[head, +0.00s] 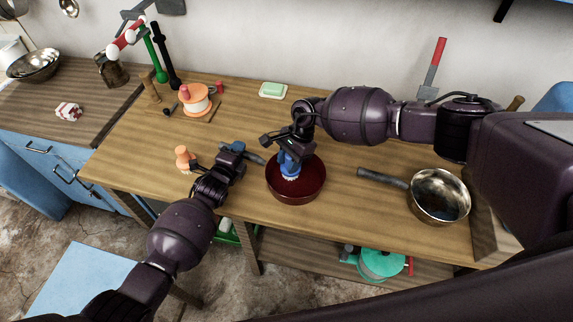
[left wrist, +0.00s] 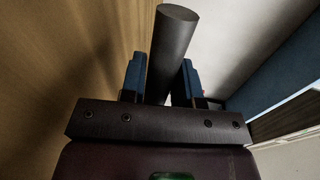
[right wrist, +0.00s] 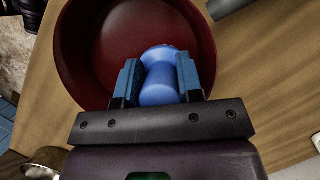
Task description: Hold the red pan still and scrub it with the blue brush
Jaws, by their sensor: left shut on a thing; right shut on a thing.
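The red pan (head: 311,187) stands on the wooden table, its dark handle pointing left. My left gripper (head: 239,151) is shut on that handle; the left wrist view shows the handle (left wrist: 174,42) between the fingers. My right gripper (head: 288,154) is over the pan and shut on the blue brush (head: 286,168). The brush is upright inside the pan, its pale bristles low at the pan floor. In the right wrist view the blue brush body (right wrist: 160,75) sits between the fingers, inside the red wall (right wrist: 75,50); its bristles are hidden there.
A steel pan (head: 439,195) stands at right. A green soap dish (head: 272,90) and an orange-and-white item (head: 196,99) are at the back. A teal pot (head: 382,264) is on the shelf below.

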